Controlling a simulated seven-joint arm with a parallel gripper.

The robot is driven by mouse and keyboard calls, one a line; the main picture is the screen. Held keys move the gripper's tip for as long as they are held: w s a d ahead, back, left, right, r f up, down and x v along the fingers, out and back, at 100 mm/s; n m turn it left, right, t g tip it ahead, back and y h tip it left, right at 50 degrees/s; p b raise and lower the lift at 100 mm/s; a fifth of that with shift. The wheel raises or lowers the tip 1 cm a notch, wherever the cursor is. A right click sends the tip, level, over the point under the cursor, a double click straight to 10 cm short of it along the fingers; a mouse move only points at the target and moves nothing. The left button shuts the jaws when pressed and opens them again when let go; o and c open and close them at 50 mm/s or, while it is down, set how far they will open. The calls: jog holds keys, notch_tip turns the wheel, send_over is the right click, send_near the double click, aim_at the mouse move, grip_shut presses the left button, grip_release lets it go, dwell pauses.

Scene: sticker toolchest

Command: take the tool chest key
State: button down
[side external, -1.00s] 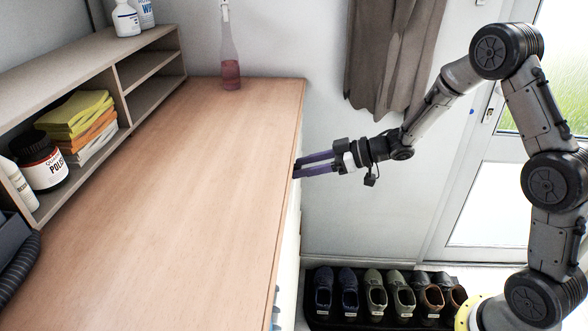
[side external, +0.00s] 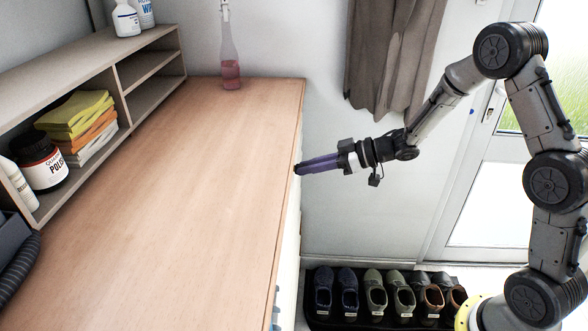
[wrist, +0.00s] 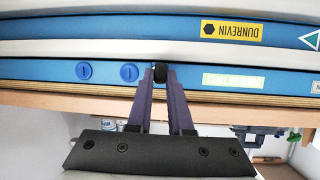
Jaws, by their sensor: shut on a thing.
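My gripper (side external: 300,168), with long purple fingers, reaches the front side of the wooden-topped chest at its right edge. In the wrist view my gripper (wrist: 160,77) is shut on a small dark round piece, seemingly the head of the tool chest key (wrist: 160,70). It sits against the chest's blue front band (wrist: 45,70), in line with two round blue discs (wrist: 129,73). Whether the key is still in a lock is hidden. The key cannot be made out in the side view.
The wooden top (side external: 180,190) is bare in the middle. A shelf unit (side external: 152,58) with bottles and cloths stands at left, and a bottle (side external: 230,70) at the back. Shoes (side external: 376,294) stand low at right. A yellow DUNREVIN sticker (wrist: 231,31) is on the chest.

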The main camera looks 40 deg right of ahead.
jog(key=shift+s+d, duration=1.25)
dwell(0.4)
jog(key=s+d, duration=0.4)
jog(key=shift+s+d, duration=0.1)
dwell(0.6)
jog(key=shift+f, duration=0.1)
